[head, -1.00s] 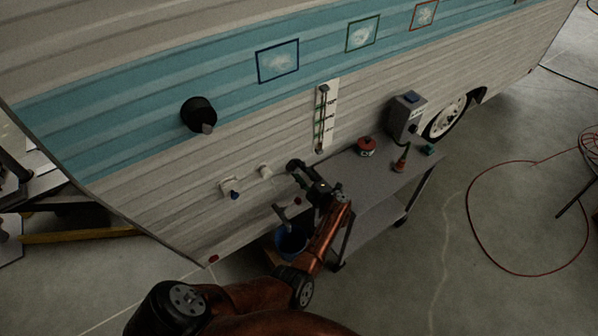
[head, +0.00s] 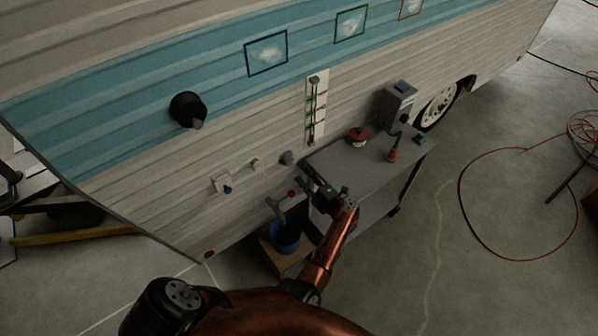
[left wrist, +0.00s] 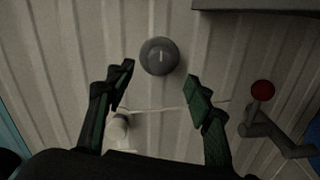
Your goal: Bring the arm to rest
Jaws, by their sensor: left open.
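My left gripper (head: 306,182) is open and empty in front of the camper wall (head: 150,188), beside the cart's near left corner. In the left wrist view its two fingers (left wrist: 160,80) are spread apart. A round grey knob (left wrist: 160,56) on the wall shows between and just beyond the fingertips, apart from them. The knob also shows in the head view (head: 286,157), left of and above the gripper. A tap with a red knob (left wrist: 262,90) is to the right in the left wrist view. My right gripper is not in view.
A grey cart (head: 345,165) stands right of my arm, carrying a red tin (head: 357,134), a grey box (head: 396,105) and a red-based tool (head: 392,153). A blue bucket (head: 285,236) stands below the tap (head: 283,209). A red hose (head: 463,205) loops on open floor.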

